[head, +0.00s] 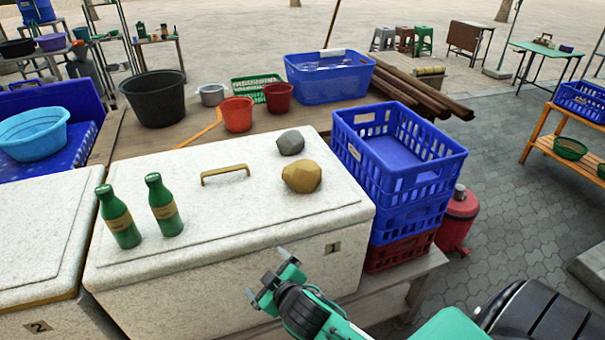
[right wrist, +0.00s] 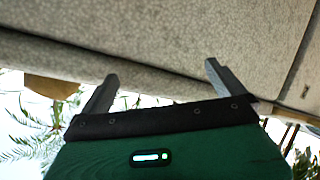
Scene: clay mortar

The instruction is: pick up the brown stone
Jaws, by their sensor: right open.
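The brown stone (head: 302,176) is a rounded, faceted ochre lump lying on the right part of the speckled white box lid (head: 240,215). A grey stone (head: 290,142) lies just behind it, smaller. My right gripper (head: 266,276) is in front of the box's front face, lower than the lid and apart from the brown stone. Its two fingers are spread with nothing between them. In the right wrist view the open fingers (right wrist: 158,80) face the speckled box wall, and no stone shows there. My left gripper is not in view.
Two green bottles (head: 143,211) stand on the lid's left, and a brass handle (head: 225,175) is at its middle. Stacked blue crates (head: 400,165) rise close to the right of the brown stone. The lid's front middle is clear. Buckets and bowls stand behind.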

